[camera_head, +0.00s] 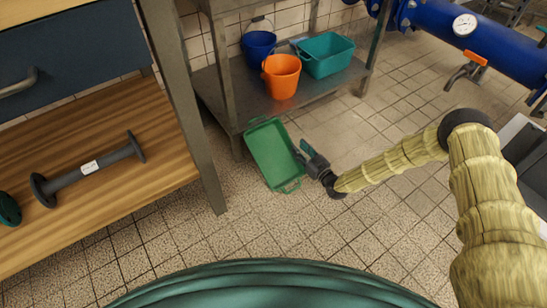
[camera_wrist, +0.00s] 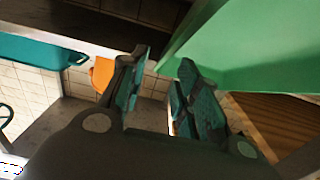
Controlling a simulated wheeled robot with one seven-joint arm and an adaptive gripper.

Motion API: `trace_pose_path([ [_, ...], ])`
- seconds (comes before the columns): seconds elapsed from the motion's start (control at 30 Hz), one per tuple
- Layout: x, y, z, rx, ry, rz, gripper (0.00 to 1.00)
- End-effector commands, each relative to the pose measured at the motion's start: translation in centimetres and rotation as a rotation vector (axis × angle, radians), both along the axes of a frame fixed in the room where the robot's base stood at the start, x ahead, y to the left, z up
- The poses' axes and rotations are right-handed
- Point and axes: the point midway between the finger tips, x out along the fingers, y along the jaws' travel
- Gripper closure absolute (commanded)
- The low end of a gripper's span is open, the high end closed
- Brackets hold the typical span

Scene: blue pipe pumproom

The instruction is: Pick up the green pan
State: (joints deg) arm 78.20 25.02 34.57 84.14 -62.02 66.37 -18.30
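The green pan (camera_head: 270,152) is a long rectangular tray with a handle at each short end. In the head view it is in front of the metal shelf's leg, over the tiled floor; I cannot tell whether it rests on the floor. My gripper (camera_head: 303,156) is at the pan's right long side, pointing left toward it. In the wrist view the green pan (camera_wrist: 265,45) fills the upper right, close to the fingers. My gripper (camera_wrist: 160,88) shows a clear gap between its teal-padded fingers. The pan's near corner appears just beyond that gap; contact is unclear.
A metal shelf (camera_head: 236,107) behind holds an orange bucket (camera_head: 282,78), a blue bucket (camera_head: 259,46) and a teal tub (camera_head: 327,56). A wooden-shelved bench (camera_head: 100,205) with a dark pipe piece (camera_head: 88,170) stands left. A blue pipe (camera_head: 500,45) runs upper right. Tiled floor is clear below the pan.

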Motion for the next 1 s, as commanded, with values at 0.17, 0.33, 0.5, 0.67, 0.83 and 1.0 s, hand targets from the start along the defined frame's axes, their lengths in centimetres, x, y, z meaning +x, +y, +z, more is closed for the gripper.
trace_pose_path([
  [0.17, 1.1, 0.9, -0.1, 0.001, 0.001, 0.001, 0.68],
  [0.33, 1.9, 1.9, -0.5, 0.001, 0.0, 0.001, 0.68],
  [0.5, 3.1, 3.2, -0.6, 0.002, 0.0, 0.0, 0.68],
  [0.67, 4.4, 4.1, -0.4, 0.001, 0.001, 0.001, 0.68],
  [0.83, 4.8, 4.4, -0.3, 0.0, 0.001, 0.001, 0.68],
  [1.0, 4.8, 4.4, -0.2, 0.0, 0.001, 0.001, 0.68],
])
